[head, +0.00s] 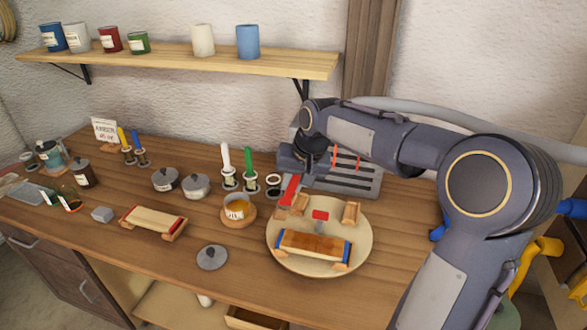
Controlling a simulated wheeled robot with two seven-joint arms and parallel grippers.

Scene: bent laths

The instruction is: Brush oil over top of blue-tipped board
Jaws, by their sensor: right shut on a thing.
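The blue-tipped board (314,245) lies on wooden supports on a round pale turntable or plate (280,259). Its top is a patchy brown, darker than that of the red-tipped board (153,220) at the left. My right gripper (290,174) is behind and above the left part of the plate. It is shut on a red tool (290,190), apparently the brush; its lower end is hard to make out near a wooden block. A cup of amber oil (237,209) stands on a round wooden coaster left of the plate. My left gripper is out of view.
A small red-topped object (320,215) is behind the board. Bare bench lies at the front left.

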